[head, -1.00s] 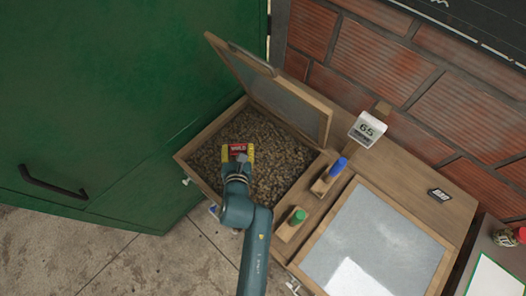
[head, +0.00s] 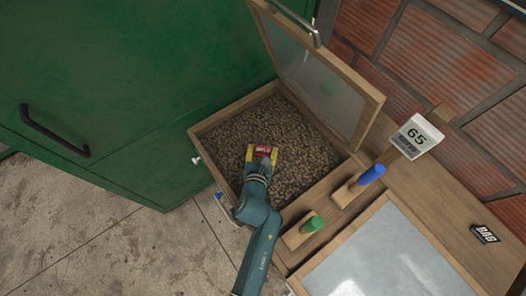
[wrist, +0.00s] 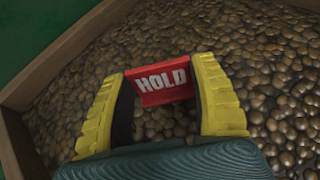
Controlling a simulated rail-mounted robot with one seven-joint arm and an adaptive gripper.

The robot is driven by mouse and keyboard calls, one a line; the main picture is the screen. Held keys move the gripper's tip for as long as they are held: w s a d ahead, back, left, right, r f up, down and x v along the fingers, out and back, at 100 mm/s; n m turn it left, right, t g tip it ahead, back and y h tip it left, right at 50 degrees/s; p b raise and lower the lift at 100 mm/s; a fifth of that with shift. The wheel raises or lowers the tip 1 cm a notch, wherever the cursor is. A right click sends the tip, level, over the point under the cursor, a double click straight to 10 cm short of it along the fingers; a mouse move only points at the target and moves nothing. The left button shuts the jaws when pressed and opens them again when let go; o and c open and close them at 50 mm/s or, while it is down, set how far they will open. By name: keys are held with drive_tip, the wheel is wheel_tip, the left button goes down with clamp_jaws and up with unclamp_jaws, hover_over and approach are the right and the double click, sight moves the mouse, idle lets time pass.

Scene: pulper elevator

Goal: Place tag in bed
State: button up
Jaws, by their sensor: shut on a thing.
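A red tag (wrist: 163,84) marked HOLD is between the yellow fingers of my gripper (wrist: 160,95) in the wrist view. My gripper (head: 263,152) is shut on the tag by its two sides. The tag also shows as a small red patch in the head view (head: 263,147). The bed (head: 300,128) is a wooden-framed box filled with brown beans or pebbles, its glazed lid (head: 322,75) raised. My gripper and the tag are over the fill, near the middle left of the box. I cannot tell whether the tag touches the fill.
A green-handled tool (head: 312,225) and a blue-handled tool (head: 370,175) stand right of the bed. A second, closed glazed lid (head: 375,250) is at the lower right. A green cabinet (head: 120,80) stands at the left.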

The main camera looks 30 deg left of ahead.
drive_tip(key=shift+f, duration=0.15)
drive_tip(key=o, duration=0.9)
drive_tip(key=shift+c, duration=0.2)
drive_tip(key=shift+r, duration=0.35)
drive_tip(key=p+v, duration=0.3)
drive_tip(key=v, duration=0.9)
drive_tip(key=shift+p, duration=0.3)
